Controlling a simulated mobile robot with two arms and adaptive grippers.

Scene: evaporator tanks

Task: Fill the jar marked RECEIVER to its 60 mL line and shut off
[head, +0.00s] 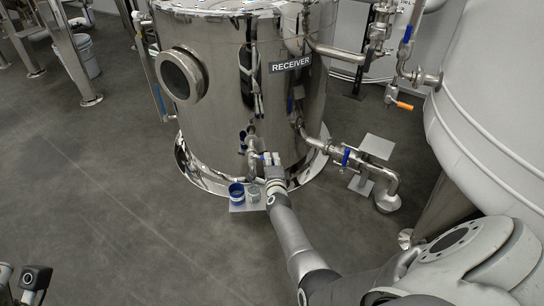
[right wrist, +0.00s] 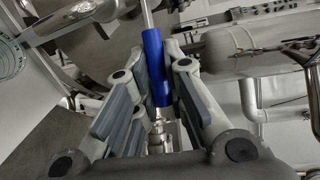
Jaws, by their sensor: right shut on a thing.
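The RECEIVER sign (head: 290,64) is on a large shiny steel tank (head: 215,95). At the tank's foot, a blue cup (head: 237,194) and a clear jar (head: 254,194) stand side by side on a small grey plate. Any marks on the jar are too small to read. My right gripper (head: 270,164) is low at the tank's front, beside the outlet pipe and just above and right of the jar. In the right wrist view, its fingers are shut on a blue valve handle (right wrist: 154,66).
A pipe with another blue-handled valve (head: 346,158) runs out right of the tank, near a grey stand (head: 376,146). A large white vessel (head: 490,110) fills the right side, with an orange handle (head: 404,106) beside it.

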